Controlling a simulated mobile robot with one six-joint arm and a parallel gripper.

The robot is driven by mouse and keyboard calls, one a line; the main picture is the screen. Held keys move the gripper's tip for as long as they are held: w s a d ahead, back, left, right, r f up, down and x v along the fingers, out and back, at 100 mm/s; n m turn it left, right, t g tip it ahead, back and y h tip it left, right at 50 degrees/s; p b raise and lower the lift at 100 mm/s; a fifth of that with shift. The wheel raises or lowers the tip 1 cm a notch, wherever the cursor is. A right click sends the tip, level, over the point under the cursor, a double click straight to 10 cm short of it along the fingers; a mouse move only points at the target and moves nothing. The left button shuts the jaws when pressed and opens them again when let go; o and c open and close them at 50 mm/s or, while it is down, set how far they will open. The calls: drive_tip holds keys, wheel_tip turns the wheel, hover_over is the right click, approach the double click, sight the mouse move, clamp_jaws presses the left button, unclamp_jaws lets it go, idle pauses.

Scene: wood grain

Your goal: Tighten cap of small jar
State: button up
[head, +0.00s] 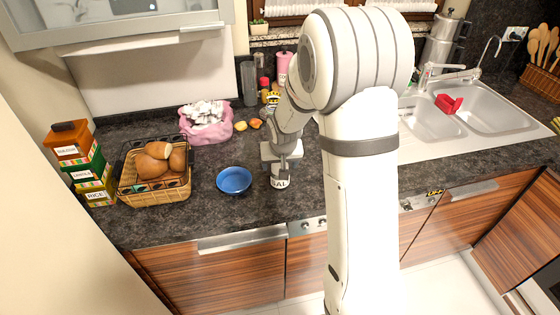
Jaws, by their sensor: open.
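A small jar (280,183) with dark lettering on a pale label stands on the dark counter, near its front edge and right of the blue bowl. My gripper (281,172) points down directly over the jar, its fingers at the jar's top. The gripper is open. The cap is hidden by the fingers, and I cannot tell whether they touch it.
A blue bowl (234,181) sits just left of the jar. A wicker basket (155,197) with brown food stands further left, beside stacked labelled boxes (82,150). A pink bag (206,133) is behind. The sink (490,108) holds a red item (448,103).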

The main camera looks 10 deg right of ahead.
drive_tip(key=c, duration=1.1)
drive_tip(key=shift+r+p, duration=0.15)
drive_tip(key=shift+p, duration=0.25)
drive_tip(key=shift+c, duration=0.2)
